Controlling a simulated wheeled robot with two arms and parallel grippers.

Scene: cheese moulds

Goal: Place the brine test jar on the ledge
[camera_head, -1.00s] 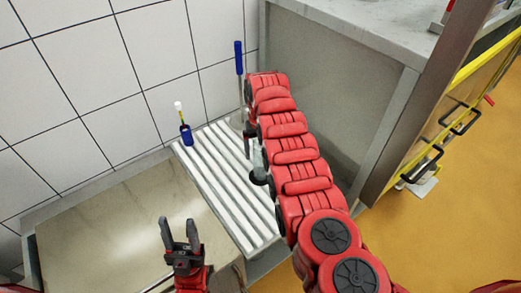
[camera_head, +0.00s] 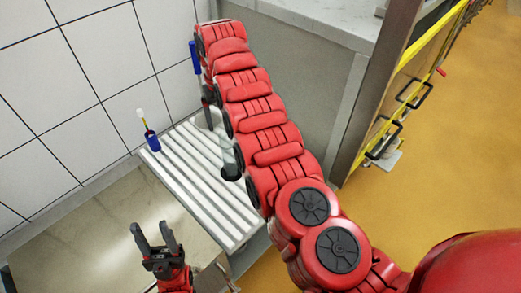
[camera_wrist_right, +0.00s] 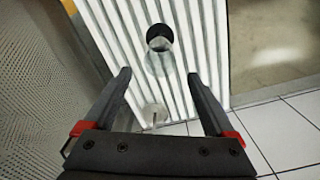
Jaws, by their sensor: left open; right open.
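In the head view the right arm hides most of that gripper and part of the jar. My left gripper (camera_head: 151,230) is open and empty, over the metal surface left of the rack. I cannot tell which surface is the ledge.
A small blue holder with a yellow, white-topped item (camera_head: 150,138) stands at the rack's wall corner. A blue-handled tool (camera_head: 196,60) stands near the tiled wall (camera_head: 90,80). A grey worktop (camera_head: 310,18) rises behind my right arm. Yellow floor (camera_head: 430,150) is open at right.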

